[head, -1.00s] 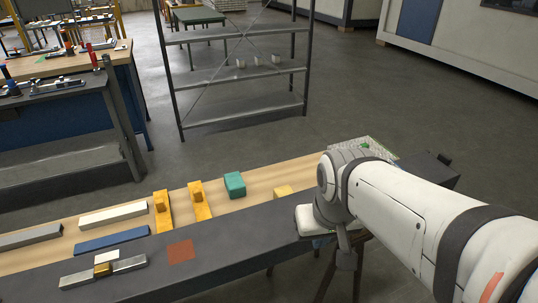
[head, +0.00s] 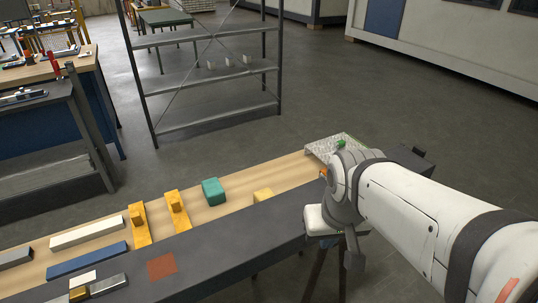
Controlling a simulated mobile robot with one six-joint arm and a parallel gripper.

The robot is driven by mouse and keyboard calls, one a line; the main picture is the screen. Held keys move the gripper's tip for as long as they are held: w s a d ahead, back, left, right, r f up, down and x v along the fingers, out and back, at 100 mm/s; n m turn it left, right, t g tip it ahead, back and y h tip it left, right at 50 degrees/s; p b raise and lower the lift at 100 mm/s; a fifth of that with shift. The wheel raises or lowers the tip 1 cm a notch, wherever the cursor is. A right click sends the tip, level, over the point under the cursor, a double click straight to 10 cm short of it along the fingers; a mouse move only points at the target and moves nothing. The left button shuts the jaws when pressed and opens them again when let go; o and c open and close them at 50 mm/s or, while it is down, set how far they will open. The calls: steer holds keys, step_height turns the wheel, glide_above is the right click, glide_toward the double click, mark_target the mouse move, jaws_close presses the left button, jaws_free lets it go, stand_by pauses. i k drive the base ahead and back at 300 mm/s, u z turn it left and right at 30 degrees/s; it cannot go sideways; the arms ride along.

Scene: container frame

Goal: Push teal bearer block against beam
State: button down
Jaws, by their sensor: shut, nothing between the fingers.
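The teal bearer block (head: 213,191) lies on the wooden strip of the bench, apart from its neighbours. Which piece is the beam I cannot tell. My gripper's fingers cannot be made out; the wrist hides that area.
Two yellow pieces with raised blocks (head: 139,224) (head: 177,211) stand left of the teal block. A speckled plate (head: 324,148) is at the right end. A reddish square (head: 161,267) marks the dark front strip. A metal shelf (head: 205,83) stands behind.

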mark_target(213, 191)
steer(key=z, duration=1.75)
steer(key=k, duration=2.05)
steer(key=u, duration=1)
steer(key=i, duration=1.5)
